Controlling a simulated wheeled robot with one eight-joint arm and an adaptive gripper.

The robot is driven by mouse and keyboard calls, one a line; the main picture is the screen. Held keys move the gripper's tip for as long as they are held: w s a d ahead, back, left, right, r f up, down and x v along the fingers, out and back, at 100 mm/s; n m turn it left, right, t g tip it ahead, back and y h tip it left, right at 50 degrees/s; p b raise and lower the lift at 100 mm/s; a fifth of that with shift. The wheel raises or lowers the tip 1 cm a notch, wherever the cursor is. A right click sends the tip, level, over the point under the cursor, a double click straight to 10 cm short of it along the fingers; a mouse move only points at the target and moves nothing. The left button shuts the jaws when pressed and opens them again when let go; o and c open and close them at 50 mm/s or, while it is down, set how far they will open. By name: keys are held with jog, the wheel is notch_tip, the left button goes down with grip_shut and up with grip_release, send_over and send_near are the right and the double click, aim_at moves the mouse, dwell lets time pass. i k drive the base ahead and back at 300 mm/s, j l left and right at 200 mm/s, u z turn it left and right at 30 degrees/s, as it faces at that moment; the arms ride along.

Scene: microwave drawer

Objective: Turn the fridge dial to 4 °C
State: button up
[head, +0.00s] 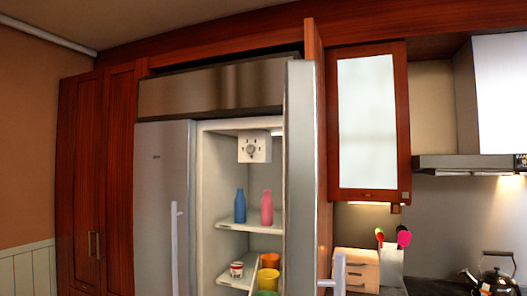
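The fridge dial (251,149) is a small round knob on a white box at the top inside the open fridge compartment. Marks ring the knob, but they are too small to read, so I cannot tell its setting. The fridge's left door (160,200) is shut. Its right door (300,180) stands open, seen nearly edge-on, to the right of the compartment. My gripper is not in view.
A blue bottle (240,207) and a pink bottle (267,208) stand on the shelf below the dial. A small cup (237,269) and yellow, orange and green containers sit lower. A counter with a kettle (496,277) is at right.

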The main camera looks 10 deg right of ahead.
aim_at(249, 149)
jog(key=j+z, duration=0.2)
jog(key=j, duration=0.6)
jog(key=i+j, duration=0.15)
jog(key=j, duration=0.15)
jog(key=i+j+z, duration=0.15)
jog(key=j, duration=0.15)
jog(key=i+j, duration=0.1)
jog(key=j, duration=0.2)
jog(key=i+j+z, duration=0.15)
jog(key=j, duration=0.15)
